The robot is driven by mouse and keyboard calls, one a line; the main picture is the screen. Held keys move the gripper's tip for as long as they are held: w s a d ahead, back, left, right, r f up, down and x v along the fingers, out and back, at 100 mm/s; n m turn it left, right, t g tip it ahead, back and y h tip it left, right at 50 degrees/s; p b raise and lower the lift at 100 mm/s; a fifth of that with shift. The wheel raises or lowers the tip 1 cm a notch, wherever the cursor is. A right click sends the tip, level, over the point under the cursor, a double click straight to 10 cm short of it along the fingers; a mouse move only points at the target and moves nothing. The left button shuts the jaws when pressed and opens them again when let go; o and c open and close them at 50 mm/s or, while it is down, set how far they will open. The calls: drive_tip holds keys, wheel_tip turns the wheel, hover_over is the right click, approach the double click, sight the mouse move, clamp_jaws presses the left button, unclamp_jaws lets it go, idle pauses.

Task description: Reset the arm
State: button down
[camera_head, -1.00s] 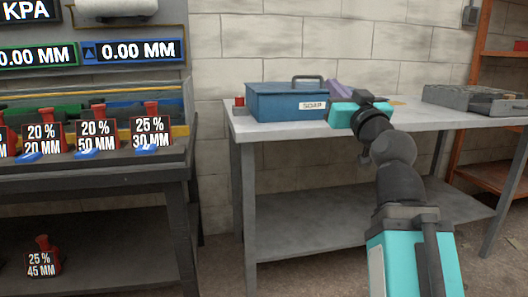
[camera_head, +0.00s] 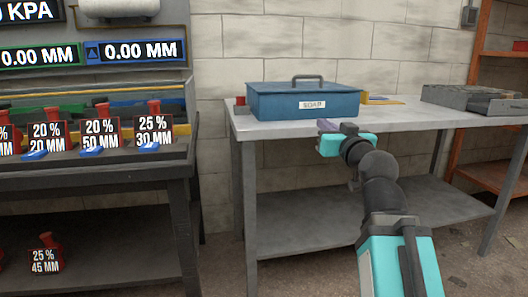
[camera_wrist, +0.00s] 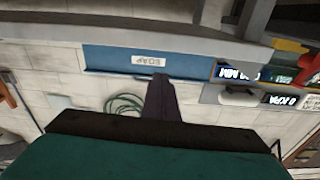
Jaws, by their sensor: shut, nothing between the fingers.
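My arm rises from the lower right of the head view, teal and dark grey. My gripper (camera_head: 326,126) is at its end, in front of the front edge of the grey table (camera_head: 420,118). Its purple-grey fingers are shut with nothing between them. In the wrist view the shut fingers (camera_wrist: 161,98) point toward the blue box, and the picture is upside down. The blue box (camera_head: 275,103), labelled SOAP and with a dark handle, sits on the table beyond my gripper. It also shows in the wrist view (camera_wrist: 105,59).
At left a dark bench (camera_head: 90,170) holds several red-and-black tagged pieces under a panel of displays. A grey case (camera_head: 470,100) lies on the table's right end. An orange shelf (camera_head: 490,60) stands at far right. The table's lower shelf (camera_head: 340,222) is bare.

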drive_tip(key=w+a+f+g+h, duration=0.2)
drive_tip(key=f+g, duration=0.7)
drive_tip(key=f, duration=3)
drive_tip(key=s+d+f+m+g+h, duration=0.1)
drive_tip(key=s+f+g, duration=0.2)
drive_tip(key=s+f, duration=0.55)
drive_tip(key=s+d+f+g, duration=0.1)
drive_tip(key=s+f+g, duration=0.25)
drive_tip(key=f, duration=1.05)
drive_tip(key=s+d+f+m+g+h, duration=0.1)
drive_tip(key=s+f+g, duration=0.2)
drive_tip(key=s+f, duration=0.6)
drive_tip(key=s+r+g+p, duration=0.5)
drive_tip(key=s+r+p, duration=1.8)
drive_tip(key=p, duration=2.2)
drive_tip(key=shift+a+r, duration=0.15)
drive_tip(key=shift+r, duration=0.6)
drive_tip(key=shift+g, duration=0.25)
